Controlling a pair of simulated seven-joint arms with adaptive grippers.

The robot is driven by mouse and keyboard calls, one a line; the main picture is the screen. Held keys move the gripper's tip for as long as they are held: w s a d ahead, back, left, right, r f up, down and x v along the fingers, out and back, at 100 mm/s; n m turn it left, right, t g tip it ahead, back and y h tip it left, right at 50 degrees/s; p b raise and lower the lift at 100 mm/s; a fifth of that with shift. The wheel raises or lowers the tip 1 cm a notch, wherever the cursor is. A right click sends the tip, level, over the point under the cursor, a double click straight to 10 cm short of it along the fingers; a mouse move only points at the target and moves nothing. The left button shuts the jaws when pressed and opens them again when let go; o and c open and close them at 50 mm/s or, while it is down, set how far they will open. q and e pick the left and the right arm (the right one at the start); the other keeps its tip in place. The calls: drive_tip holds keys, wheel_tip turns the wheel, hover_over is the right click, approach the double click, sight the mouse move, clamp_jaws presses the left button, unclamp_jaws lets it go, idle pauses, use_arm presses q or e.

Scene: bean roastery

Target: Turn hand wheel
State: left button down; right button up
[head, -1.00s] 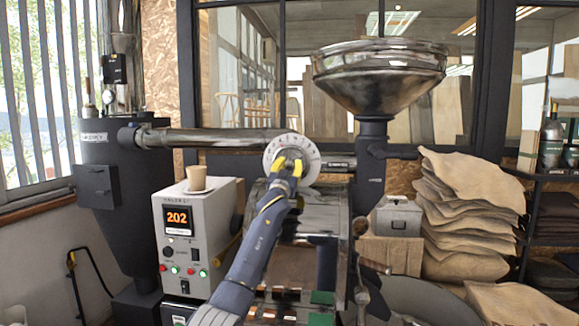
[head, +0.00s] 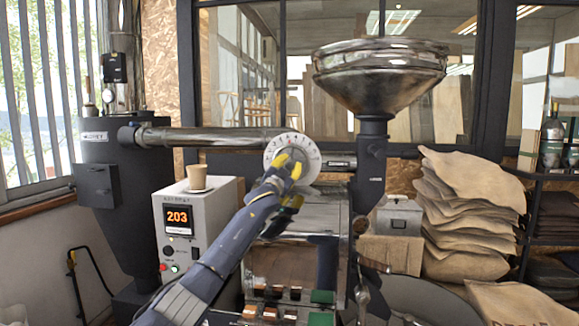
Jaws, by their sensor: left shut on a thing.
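The hand wheel (head: 309,151) is a round white dial with dark marks around its face, on the pipe above the roaster drum. My left gripper (head: 287,164), with yellow finger pads, reaches up from the lower left and is shut on the wheel's middle. The gripper and wrist hide the wheel's centre and lower left part. My right gripper does not show in the head view.
The control box (head: 192,229) reads 203 and carries a paper cup (head: 196,178). A steel hopper (head: 378,80) stands at the upper right. Stacked sacks (head: 465,205) and a small metal box (head: 398,217) are on the right. A horizontal pipe (head: 210,138) runs left of the wheel.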

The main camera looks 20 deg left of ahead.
use_arm(q)
drive_tip(key=shift+s+d+r+m+g+h, duration=0.15)
drive_tip(key=shift+r+m+h, duration=0.2)
drive_tip(key=shift+m, duration=0.4)
drive_tip(key=shift+w+r+m+g+h, duration=0.15)
drive_tip(key=shift+m+h, duration=0.3)
drive_tip(key=shift+m, duration=0.3)
drive_tip(key=shift+s+d, duration=0.1)
drive_tip(key=c, duration=1.1)
unclamp_jaws()
drive_tip(key=shift+d+m, duration=0.15)
drive_tip(key=shift+m, duration=0.15)
drive_tip(key=shift+o, duration=1)
drive_tip(key=shift+f, duration=0.15)
drive_tip(key=shift+a+f, duration=0.15)
drive_tip(key=shift+a, duration=0.05)
drive_tip(key=shift+s+a+f, duration=0.15)
drive_tip(key=shift+s+f, duration=0.1)
drive_tip(key=shift+s, duration=0.3)
drive_tip(key=v, duration=1)
drive_tip(key=shift+s, duration=0.45)
drive_tip(key=shift+r, duration=0.15)
